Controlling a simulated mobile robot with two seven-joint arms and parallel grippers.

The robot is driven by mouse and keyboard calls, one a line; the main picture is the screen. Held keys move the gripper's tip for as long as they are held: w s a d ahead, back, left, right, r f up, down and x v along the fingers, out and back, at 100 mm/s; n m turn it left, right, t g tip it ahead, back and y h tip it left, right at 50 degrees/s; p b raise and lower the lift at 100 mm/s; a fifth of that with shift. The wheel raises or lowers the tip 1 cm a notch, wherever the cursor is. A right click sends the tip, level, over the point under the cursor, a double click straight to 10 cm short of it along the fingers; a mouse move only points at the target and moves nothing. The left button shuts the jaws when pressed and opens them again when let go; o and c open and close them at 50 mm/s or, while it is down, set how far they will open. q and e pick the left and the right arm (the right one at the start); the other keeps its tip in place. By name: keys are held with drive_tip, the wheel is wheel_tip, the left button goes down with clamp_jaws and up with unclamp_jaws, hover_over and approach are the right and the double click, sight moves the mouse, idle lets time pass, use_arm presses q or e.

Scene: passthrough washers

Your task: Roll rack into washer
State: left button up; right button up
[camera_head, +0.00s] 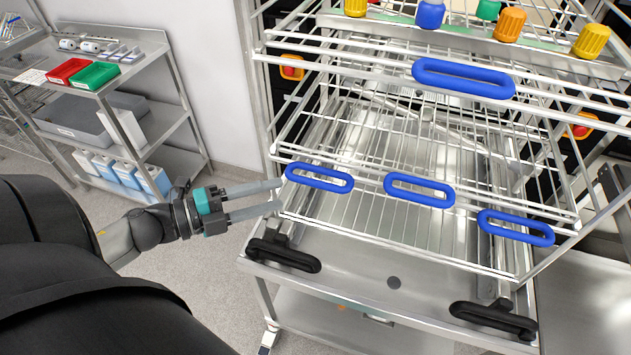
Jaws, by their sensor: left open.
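The wire rack (390,250) stands on a steel trolley (365,295) in the middle and right of the view. Its lower front edge carries blue oval handles: a left one (319,178), a middle one (419,190) and a right one (515,227). Another blue handle (463,79) sits on an upper level. My left gripper (279,195) is open, its two fingers pointing right at the rack's left front corner, just left of the left blue handle. I cannot tell whether the fingers touch the rack. My right gripper is not in view. No washer can be clearly made out.
Two black handles (284,254) (493,319) stick out from the trolley's front. A steel shelf unit (150,60) with red and green boxes stands at the left wall. Open floor lies between it and the trolley.

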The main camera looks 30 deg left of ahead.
sight(311, 185)
use_arm(q)
drive_tip(key=x, duration=1)
drive_tip(key=shift+c, duration=0.4)
clamp_jaws()
idle(1.0)
